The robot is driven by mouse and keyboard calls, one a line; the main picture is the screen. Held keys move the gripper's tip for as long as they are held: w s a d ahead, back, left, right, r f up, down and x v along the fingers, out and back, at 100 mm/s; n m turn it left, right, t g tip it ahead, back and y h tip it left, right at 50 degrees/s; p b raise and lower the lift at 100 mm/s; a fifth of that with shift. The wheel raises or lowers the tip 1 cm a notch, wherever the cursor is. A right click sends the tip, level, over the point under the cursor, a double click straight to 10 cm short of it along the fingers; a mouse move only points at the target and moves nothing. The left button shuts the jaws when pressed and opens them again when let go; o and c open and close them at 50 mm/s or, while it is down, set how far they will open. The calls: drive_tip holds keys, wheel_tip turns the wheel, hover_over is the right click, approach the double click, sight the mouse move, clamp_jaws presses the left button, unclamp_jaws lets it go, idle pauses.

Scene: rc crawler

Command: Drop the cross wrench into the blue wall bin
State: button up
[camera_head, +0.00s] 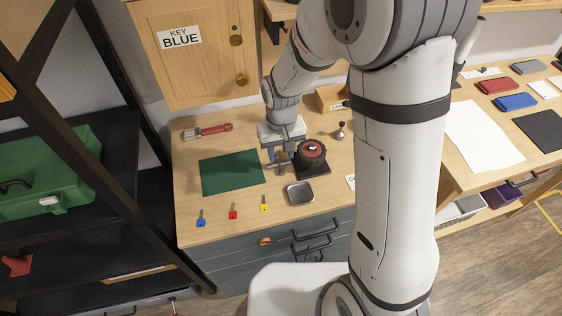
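My gripper (281,155) points down over the wooden workbench, just left of a dark wheel with a red hub (312,150). A grey metal cross wrench (281,167) shows at the fingertips, partly hidden by them. The fingers are small in view, and I cannot tell whether they are closed on the wrench or only around it. I cannot make out a blue wall bin in this view; my arm covers part of the back wall.
A green mat (231,172), a small grey tray (300,193) and blue, red and yellow keys (233,212) lie on the bench (190,160). A red-handled brush (208,131) lies behind. A wooden cabinet (195,70) labelled "KEY BLUE" hangs above. A black shelf stands left.

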drive_tip(key=s+d+r, duration=0.2)
drive_tip(key=d+r, duration=0.2)
drive_tip(key=r, duration=0.3)
drive_tip(key=s+d+r+m+t, duration=0.1)
drive_tip(key=s+d+r, duration=0.2)
drive_tip(key=d+r, duration=0.2)
wheel_tip(320, 180, up, 2)
drive_tip(key=shift+s+m+t, duration=0.2)
drive_tip(key=shift+m+t, duration=0.9)
drive_tip(key=s+d+r, duration=0.1)
drive_tip(key=s+d, duration=0.1)
drive_tip(key=s, duration=0.1)
drive_tip(key=s+d+r, duration=0.1)
drive_tip(key=s+d, duration=0.1)
drive_tip(key=s, duration=0.1)
drive_tip(key=s+d+r, duration=0.2)
drive_tip(key=s, duration=0.1)
drive_tip(key=shift+d, duration=0.3)
